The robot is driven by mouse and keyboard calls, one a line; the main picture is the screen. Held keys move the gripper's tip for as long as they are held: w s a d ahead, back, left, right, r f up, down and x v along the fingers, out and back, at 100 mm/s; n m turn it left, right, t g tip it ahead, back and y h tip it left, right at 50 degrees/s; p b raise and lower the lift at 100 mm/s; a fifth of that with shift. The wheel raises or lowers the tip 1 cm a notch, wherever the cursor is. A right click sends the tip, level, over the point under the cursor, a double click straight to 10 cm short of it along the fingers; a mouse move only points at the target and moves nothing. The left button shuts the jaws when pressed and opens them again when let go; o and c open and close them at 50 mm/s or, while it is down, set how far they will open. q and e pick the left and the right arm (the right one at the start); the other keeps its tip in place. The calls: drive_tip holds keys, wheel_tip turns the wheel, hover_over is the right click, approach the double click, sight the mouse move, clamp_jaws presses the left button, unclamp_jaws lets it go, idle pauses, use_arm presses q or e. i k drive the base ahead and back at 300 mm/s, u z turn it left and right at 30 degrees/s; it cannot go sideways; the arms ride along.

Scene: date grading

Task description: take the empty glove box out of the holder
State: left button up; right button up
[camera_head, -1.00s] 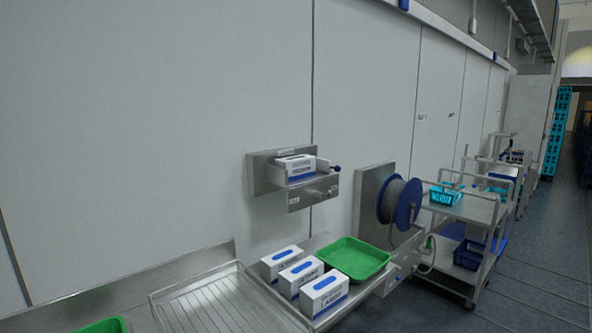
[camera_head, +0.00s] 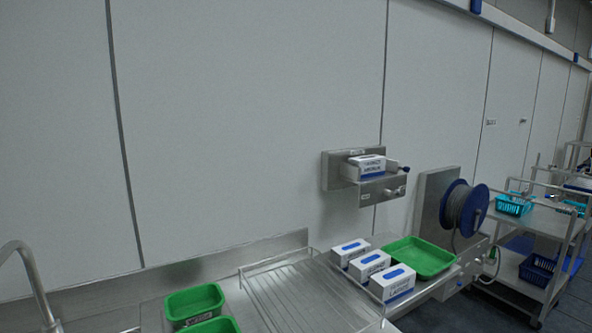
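A white and blue glove box (camera_head: 368,162) sits in the steel holder (camera_head: 335,172) mounted on the wall, right of the picture's middle. The holder has a dark blue knob at its right end. Whether the box in it is empty cannot be seen. Three similar white and blue boxes (camera_head: 392,284) stand in a row on the steel counter below, beside a green tray (camera_head: 432,257). Neither of my grippers is in view.
A ribbed steel drainboard (camera_head: 300,296) lies left of the boxes, with green bins (camera_head: 195,301) further left and a tap (camera_head: 30,272) at the left edge. A blue hose reel (camera_head: 465,208) and carts with baskets (camera_head: 516,204) stand to the right.

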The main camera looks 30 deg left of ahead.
sight(371, 165)
drive_tip(key=z, duration=0.9)
drive_tip(key=i, duration=0.6)
drive_tip(key=z, duration=0.55)
drive_tip(key=i, duration=0.8)
drive_tip(key=u, duration=0.15)
